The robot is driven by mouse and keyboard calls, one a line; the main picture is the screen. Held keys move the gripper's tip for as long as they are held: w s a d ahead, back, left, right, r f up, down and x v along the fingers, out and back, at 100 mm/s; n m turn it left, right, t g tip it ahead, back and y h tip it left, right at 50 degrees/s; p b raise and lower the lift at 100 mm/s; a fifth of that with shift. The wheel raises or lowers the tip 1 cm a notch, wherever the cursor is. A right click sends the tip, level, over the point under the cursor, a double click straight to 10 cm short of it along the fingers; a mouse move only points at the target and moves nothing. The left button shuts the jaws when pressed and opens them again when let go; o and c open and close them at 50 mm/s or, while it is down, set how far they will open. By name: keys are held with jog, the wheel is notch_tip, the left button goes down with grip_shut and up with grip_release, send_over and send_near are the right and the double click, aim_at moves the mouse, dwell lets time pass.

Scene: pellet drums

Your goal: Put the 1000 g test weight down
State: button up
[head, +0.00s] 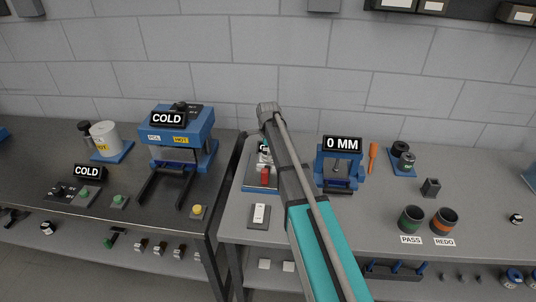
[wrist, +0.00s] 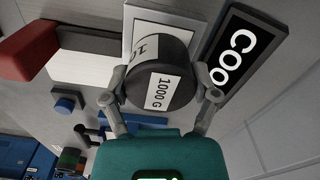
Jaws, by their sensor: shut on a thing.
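The 1000 g test weight (wrist: 157,89) is a dark cylinder with a white "1000 G" label, seen in the wrist view. My gripper (wrist: 161,93) is shut on it, with one grey finger on each side. Behind the weight is a white panel with a grey border (wrist: 177,18). The weight covers much of this panel, and I cannot tell whether the two touch.
In the head view the "0 MM" device (head: 341,172), PASS cup (head: 411,219) and REDO cup (head: 444,222) stand right of my arm.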

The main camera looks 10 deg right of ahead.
jog(key=shift+r, duration=0.15)
jog(key=shift+r+p, duration=1.2)
jog(key=shift+p, duration=0.2)
jog(key=s+r+p, duration=1)
jog(key=s, duration=0.4)
jog(key=shift+r, duration=0.15)
